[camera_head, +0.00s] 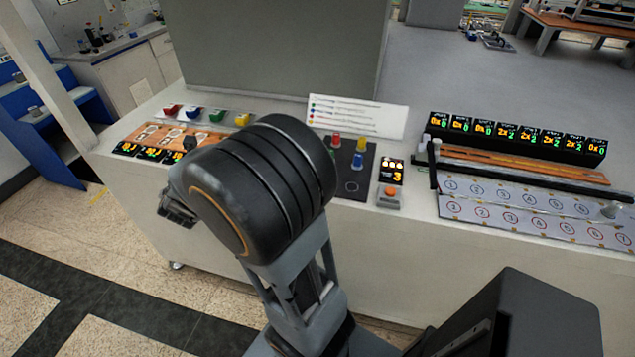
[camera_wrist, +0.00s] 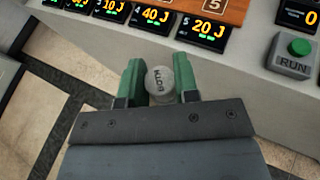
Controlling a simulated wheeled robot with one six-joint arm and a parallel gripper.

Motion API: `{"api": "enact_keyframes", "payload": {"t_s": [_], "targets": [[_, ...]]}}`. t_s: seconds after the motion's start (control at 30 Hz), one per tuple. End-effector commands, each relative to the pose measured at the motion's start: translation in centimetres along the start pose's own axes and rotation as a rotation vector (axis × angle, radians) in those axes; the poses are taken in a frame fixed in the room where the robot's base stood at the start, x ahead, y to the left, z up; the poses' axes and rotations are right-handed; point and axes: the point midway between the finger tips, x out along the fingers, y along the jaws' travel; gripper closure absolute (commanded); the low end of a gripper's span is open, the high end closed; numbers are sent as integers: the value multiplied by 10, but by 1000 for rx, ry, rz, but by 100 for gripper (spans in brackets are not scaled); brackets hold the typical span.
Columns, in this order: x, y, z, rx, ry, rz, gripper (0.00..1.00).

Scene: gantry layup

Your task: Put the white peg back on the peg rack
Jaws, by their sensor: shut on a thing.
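My gripper (camera_wrist: 159,85) has two green fingers shut on a pale, whitish round piece (camera_wrist: 160,78) with dark lettering on its end. Only that end shows, so I cannot tell its full length. It is held in front of the bench edge, below the display row. In the head view my arm hides the held piece. A dark board (camera_head: 377,165) on the bench carries upright pegs, among them a red one (camera_head: 335,141), a yellow one (camera_head: 361,146) and a blue one (camera_head: 357,161). An empty ring mark is at its front. No rack is labelled as such.
A wooden panel (camera_wrist: 229,10) with displays (camera_wrist: 209,32) lies above my gripper; a green RUN button (camera_wrist: 299,47) is at right. An orange button (camera_head: 390,193) sits beside the board. Floor is open in front.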

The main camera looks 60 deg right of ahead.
Motion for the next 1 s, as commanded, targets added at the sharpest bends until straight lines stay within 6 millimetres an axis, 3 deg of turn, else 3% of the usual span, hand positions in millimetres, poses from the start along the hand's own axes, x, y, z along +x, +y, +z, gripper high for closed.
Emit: {"api": "enact_keyframes", "payload": {"t_s": [0.03, 0.23, 0.4, 0.5, 0.63, 0.8, 0.9, 1.0], "targets": [[8, -34, 11, 52, -7, -104, 95], [0, -166, 41, 223, -7, -527, 95], [-36, -260, 40, 357, -4, -858, 95], [-62, -300, 33, 422, -4, -1019, 95], [-92, -335, 21, 487, -2, -1179, 95], [-117, -357, 10, 536, -2, -1299, 95], [-118, -360, 7, 548, -1, -1331, 95], [-103, -357, 5, 549, 3, -1341, 95]]}}
